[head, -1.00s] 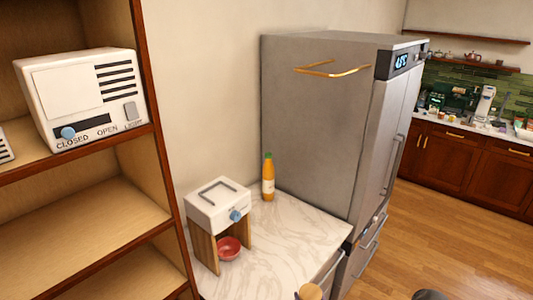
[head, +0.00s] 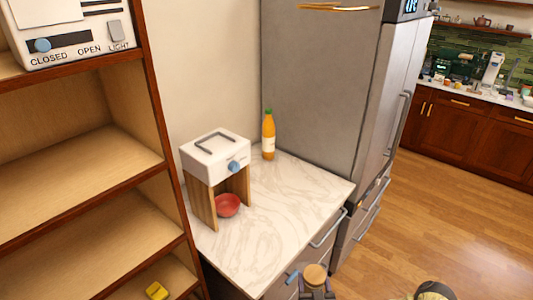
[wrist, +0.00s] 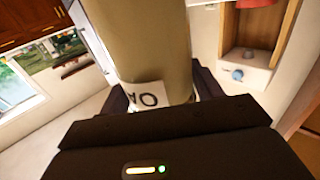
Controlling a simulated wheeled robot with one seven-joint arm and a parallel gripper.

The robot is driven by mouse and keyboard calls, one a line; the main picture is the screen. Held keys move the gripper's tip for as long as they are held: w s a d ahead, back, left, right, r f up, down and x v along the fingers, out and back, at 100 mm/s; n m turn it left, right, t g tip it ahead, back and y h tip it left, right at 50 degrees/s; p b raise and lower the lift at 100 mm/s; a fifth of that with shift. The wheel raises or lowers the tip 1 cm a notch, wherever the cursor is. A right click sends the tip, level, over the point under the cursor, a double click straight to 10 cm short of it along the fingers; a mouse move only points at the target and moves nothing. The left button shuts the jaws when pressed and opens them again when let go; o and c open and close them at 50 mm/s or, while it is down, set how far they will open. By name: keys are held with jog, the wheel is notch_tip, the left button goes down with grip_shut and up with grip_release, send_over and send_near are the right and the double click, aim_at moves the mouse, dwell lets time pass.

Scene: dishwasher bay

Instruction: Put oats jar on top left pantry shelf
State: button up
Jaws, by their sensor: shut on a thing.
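The oats jar has a round tan lid (head: 316,273) at the bottom of the head view, in front of the counter. In the wrist view its beige body (wrist: 155,45) fills the upper middle, with a white label reading "OA". My gripper (head: 317,291) is shut on the jar. Its dark fingers also show on both sides of the jar in the wrist view (wrist: 160,95). The wooden pantry shelving (head: 75,195) stands at the left of the head view. Its upper part is cut off by the frame, so I cannot see the top shelf fully.
A white box with CLOSED, OPEN and LIGHT markings (head: 75,40) sits on an upper visible shelf. The shelf below looks empty; a yellow object (head: 156,291) lies lower. The marble counter (head: 285,205) holds a dispenser (head: 215,155), red bowl (head: 228,205) and orange bottle (head: 268,138). The fridge (head: 315,90) stands behind.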

notch_tip(320, 180, down, 5)
jog(key=b, duration=0.3)
jog(key=shift+r+b, duration=0.15)
jog(key=shift+b, duration=0.15)
jog(key=shift+w+d, duration=0.1)
